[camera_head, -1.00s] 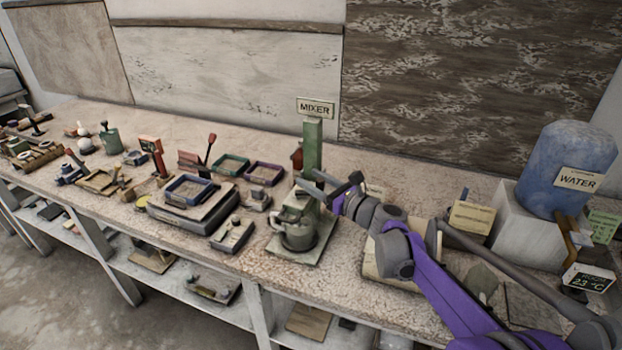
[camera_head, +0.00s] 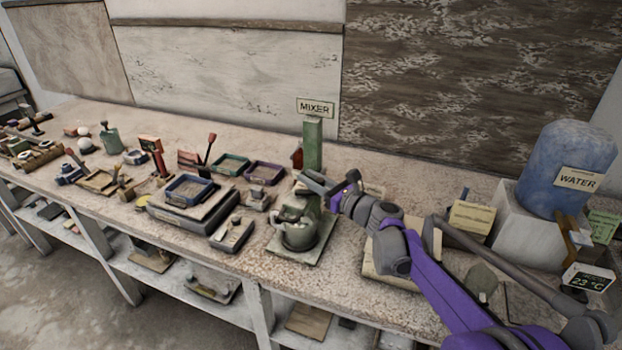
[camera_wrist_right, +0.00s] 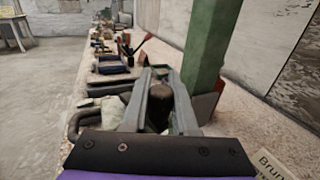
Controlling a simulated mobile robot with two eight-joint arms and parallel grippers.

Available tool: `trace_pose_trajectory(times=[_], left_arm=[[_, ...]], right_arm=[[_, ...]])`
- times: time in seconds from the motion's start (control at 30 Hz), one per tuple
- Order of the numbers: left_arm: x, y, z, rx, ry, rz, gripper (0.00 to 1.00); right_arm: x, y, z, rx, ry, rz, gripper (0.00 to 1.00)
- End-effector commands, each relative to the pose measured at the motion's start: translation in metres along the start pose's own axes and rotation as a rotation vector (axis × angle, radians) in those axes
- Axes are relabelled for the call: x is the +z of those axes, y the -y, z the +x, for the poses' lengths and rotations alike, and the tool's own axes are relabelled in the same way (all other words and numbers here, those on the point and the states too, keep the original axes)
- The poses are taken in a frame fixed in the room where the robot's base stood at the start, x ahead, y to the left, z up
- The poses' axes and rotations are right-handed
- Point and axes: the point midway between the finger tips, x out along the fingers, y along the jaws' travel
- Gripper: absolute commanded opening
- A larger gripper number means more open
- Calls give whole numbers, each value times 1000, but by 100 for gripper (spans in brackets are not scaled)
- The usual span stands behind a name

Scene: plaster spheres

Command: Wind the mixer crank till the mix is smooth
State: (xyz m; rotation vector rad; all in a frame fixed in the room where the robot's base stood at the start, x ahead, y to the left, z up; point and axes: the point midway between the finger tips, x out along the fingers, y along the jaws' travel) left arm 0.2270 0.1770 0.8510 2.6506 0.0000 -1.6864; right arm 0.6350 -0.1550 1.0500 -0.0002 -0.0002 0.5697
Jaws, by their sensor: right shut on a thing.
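The mixer stands on the bench, with a green post (camera_head: 313,146) carrying a MIXER sign (camera_head: 315,107) and a grey-green pot (camera_head: 299,234) on a pale base plate (camera_head: 283,251). The post also shows in the right wrist view (camera_wrist_right: 210,50). My right gripper (camera_head: 318,184) reaches in from the right above the pot. In the right wrist view its fingers (camera_wrist_right: 160,95) are shut on a dark rounded knob, the crank handle (camera_wrist_right: 159,108). The gripper hides most of the crank in the head view, and the mix cannot be made out. My left gripper is not in view.
A scale with a blue tray (camera_head: 188,188) and a small grey tray (camera_head: 232,234) stand left of the mixer. Green and purple trays (camera_head: 264,173) lie behind. A blue water jug (camera_head: 570,165) stands on a block at the right. The bench's front edge is close below the mixer.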

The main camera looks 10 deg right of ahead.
Motion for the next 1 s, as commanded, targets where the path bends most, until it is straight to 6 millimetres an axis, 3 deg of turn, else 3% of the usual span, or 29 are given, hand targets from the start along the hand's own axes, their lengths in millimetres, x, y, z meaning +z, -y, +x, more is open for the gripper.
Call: trace_pose_trajectory(times=[0.37, 1.0], left_arm=[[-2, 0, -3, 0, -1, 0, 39], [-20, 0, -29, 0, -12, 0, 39]], right_arm=[[0, 3, 6, 149, 0, 0, 0], [2, -2, 27, 666, 0, -1, 0]])
